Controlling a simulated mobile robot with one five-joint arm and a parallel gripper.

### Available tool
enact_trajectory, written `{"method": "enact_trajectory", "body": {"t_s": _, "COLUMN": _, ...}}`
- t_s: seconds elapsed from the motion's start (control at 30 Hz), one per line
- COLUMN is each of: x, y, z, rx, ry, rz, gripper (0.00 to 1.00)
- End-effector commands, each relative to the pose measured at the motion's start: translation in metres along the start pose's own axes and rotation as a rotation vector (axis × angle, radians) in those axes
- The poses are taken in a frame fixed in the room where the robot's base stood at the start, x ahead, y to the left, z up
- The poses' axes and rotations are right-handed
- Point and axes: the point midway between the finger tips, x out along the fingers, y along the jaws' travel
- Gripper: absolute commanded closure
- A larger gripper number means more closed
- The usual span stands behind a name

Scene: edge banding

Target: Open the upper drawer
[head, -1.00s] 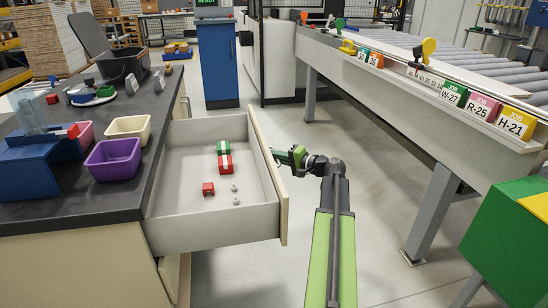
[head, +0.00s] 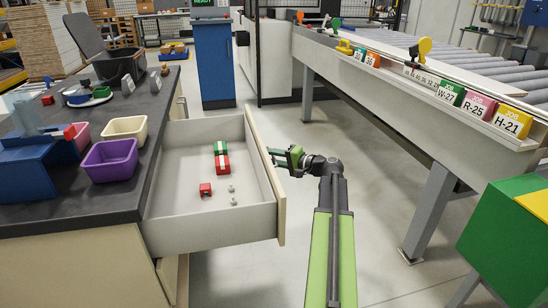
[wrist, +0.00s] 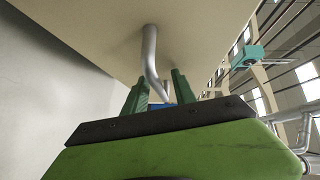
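The upper drawer (head: 210,228) stands pulled out from the dark-topped workbench, its inside visible from above. Its beige front panel (head: 265,175) faces right, and it also fills the top of the wrist view (wrist: 95,25). A curved grey metal handle (wrist: 150,55) shows on the panel in the wrist view; the head view hides it. My gripper (head: 274,157) is just right of the panel. In the wrist view its two green fingers (wrist: 157,92) are apart, with the handle's near part appearing between them. I cannot tell whether they touch it.
Red and green boxes (head: 221,160), a red cube (head: 205,189) and small grey parts lie in the drawer. A lower front (head: 167,278) sits below it. Bins, including a purple one (head: 110,160), stand on the bench. A roller conveyor (head: 480,75) is right; floor between is clear.

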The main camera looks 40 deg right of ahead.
Motion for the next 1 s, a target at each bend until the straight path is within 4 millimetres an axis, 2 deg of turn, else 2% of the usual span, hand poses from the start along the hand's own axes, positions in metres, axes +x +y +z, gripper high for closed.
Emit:
{"method": "enact_trajectory", "body": {"t_s": 0.17, "x": -0.028, "y": -0.002, "z": 0.000, "rx": 0.000, "ry": 0.004, "rz": 0.000, "gripper": 0.67}}
{"method": "enact_trajectory", "body": {"t_s": 0.5, "x": -0.123, "y": -0.002, "z": 0.001, "rx": 0.001, "ry": 0.005, "rz": 0.000, "gripper": 0.67}}
{"method": "enact_trajectory", "body": {"t_s": 0.63, "x": -0.152, "y": -0.002, "z": 0.001, "rx": 0.001, "ry": 0.002, "rz": 0.000, "gripper": 0.67}}
{"method": "enact_trajectory", "body": {"t_s": 0.8, "x": -0.172, "y": -0.001, "z": 0.001, "rx": 0.000, "ry": 0.000, "rz": 0.000, "gripper": 0.67}}
{"method": "enact_trajectory", "body": {"t_s": 1.0, "x": -0.176, "y": 0.000, "z": 0.001, "rx": 0.000, "ry": -0.001, "rz": -0.001, "gripper": 0.67}}
